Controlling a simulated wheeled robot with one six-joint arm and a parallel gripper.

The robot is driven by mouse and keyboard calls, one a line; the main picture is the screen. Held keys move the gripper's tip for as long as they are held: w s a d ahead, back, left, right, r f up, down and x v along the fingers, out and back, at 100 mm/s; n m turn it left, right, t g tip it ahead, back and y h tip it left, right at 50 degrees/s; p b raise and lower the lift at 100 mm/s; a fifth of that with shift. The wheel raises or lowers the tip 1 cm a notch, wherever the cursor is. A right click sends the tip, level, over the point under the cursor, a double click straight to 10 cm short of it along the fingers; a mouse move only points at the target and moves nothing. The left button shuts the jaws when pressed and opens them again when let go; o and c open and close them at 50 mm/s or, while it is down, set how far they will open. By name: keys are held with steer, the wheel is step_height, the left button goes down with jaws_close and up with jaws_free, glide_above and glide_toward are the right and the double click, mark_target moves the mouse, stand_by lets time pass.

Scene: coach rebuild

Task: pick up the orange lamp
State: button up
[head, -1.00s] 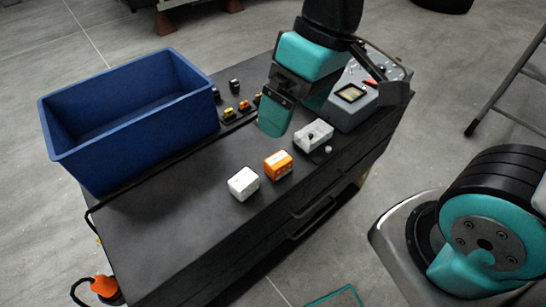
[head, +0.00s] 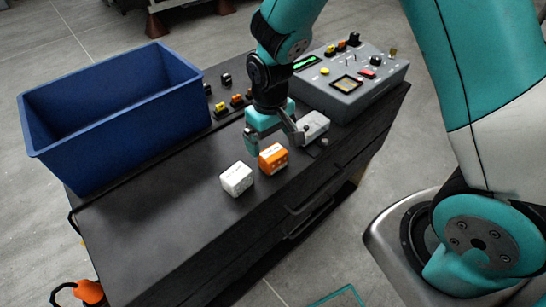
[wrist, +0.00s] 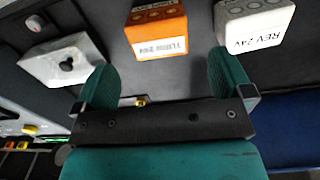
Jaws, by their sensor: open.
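The orange lamp (head: 273,158) is a small orange block with a white label, standing on the black cabinet top (head: 150,215). In the wrist view the orange lamp (wrist: 157,28) lies ahead of the fingers, roughly between their lines, and apart from them. My gripper (head: 272,140) is open and empty, just behind the lamp in the head view. In the wrist view its two teal fingers (wrist: 162,78) are spread wide. A white block (head: 237,179) stands to the left of the lamp; its label reads "REV 24V" in the wrist view (wrist: 254,25).
A blue bin (head: 115,118) stands on the cabinet's left end. A white switch box (head: 313,126) is close to the right of my gripper. A grey control panel (head: 350,80) stands behind it. Small coloured buttons (head: 228,103) sit between bin and gripper. The front left of the top is clear.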

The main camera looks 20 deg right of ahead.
mark_target(271, 151)
steer(key=shift+s+f+p, duration=0.1)
steer(key=shift+f+p, duration=0.65)
steer(key=shift+f, duration=2.55)
steer(key=c, duration=1.1)
steer(key=shift+o, duration=0.2)
steer(key=shift+r, duration=0.15)
